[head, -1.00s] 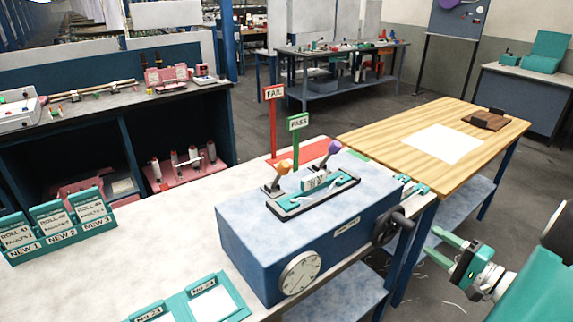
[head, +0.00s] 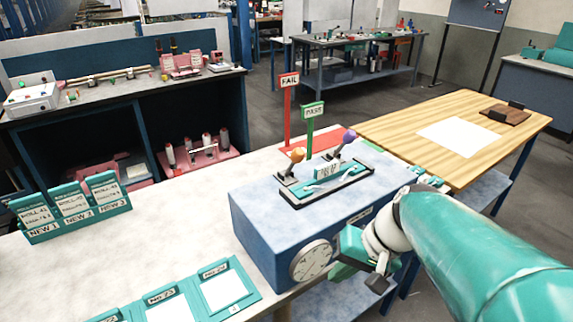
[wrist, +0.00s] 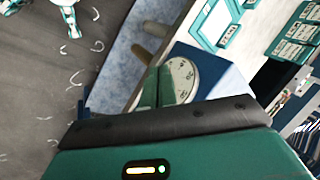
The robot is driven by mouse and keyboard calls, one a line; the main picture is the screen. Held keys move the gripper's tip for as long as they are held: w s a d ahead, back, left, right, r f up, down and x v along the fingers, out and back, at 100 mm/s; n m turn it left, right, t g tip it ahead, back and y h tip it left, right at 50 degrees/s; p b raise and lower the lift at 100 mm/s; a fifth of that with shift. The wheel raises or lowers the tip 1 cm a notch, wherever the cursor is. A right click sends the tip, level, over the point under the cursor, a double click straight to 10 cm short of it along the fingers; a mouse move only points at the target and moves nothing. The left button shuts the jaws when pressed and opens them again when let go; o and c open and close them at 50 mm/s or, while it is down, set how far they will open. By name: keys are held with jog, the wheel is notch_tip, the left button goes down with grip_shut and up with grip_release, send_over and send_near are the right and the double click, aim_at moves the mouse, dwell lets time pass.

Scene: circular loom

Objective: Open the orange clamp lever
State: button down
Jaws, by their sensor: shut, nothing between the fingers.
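The orange clamp lever (head: 298,155) stands at the left of the dark-rimmed fixture (head: 325,184) on top of the blue-grey box (head: 265,215). It has an orange knob on a short stem and leans slightly. A purple-knobbed lever (head: 349,136) stands at the fixture's right end. My gripper (head: 345,262) is in front of the box, low beside its round dial (head: 310,261), below and to the right of the orange lever and apart from it. Its teal fingers (wrist: 165,87) are together and empty, overlapping the dial in the wrist view. The orange lever is not visible in the wrist view.
Red FAIL (head: 289,80) and green PASS (head: 313,110) signs stand behind the box. Teal card holders (head: 75,215) and paper trays (head: 222,288) are on the white table to the left. A wooden table (head: 395,130) lies behind right. Space above the box is open.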

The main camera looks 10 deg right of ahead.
jog(key=s+a+r+n+t+h, duration=0.3)
jog(key=r+h, duration=0.2)
jog(key=shift+n, duration=0.3)
jog(key=shift+a, duration=0.15)
